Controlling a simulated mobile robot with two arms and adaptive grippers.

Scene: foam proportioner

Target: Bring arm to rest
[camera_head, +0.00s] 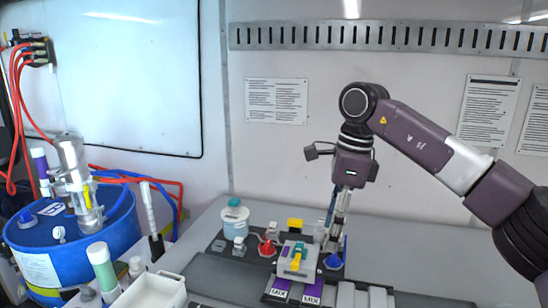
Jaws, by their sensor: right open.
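My right arm (430,140) comes in from the right and bends down over the bench. My right gripper (335,238) points downward, its narrow fingers above and close to a blue knob (335,262). The fingers are open and I see nothing held between them. Whether the fingertips touch the knob or are just behind it cannot be told at this size. My left gripper is not in view.
A grey unit with a yellow and blue valve (297,256) sits beside the gripper, with a red knob (267,248) to its left. A white tub (235,219) stands farther left. A blue drum (70,245) fills the left side. The bench's right part (430,260) is clear.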

